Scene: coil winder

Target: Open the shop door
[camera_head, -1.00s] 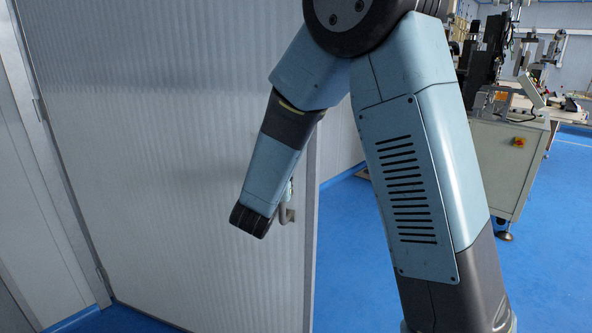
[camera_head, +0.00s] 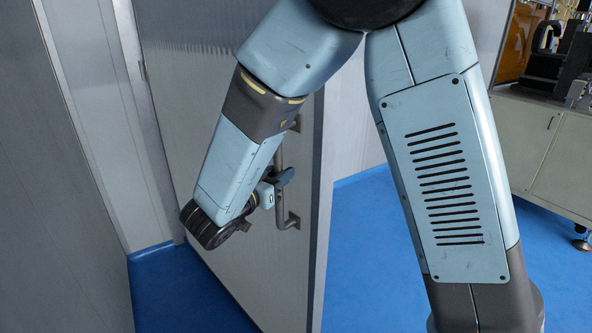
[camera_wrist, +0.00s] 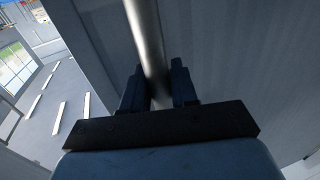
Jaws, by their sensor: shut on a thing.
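The shop door (camera_head: 190,110) is a pale grey ribbed panel with a metal edge, seen at a steep slant and standing ajar. Its handle (camera_head: 291,221) is a vertical metal bar on brackets near the door's free edge. My gripper (camera_head: 282,180) is at the middle of this bar, partly hidden behind my forearm. In the wrist view the handle bar (camera_wrist: 145,30) runs between the two dark fingers of my gripper (camera_wrist: 158,88), which are shut around it.
A grey wall panel (camera_head: 75,150) stands close at the left. Blue floor (camera_head: 365,270) is clear right of the door's edge. A pale cabinet (camera_head: 560,150) with equipment on top stands at the right. The wrist view shows grey floor with white stripes (camera_wrist: 35,103) at left.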

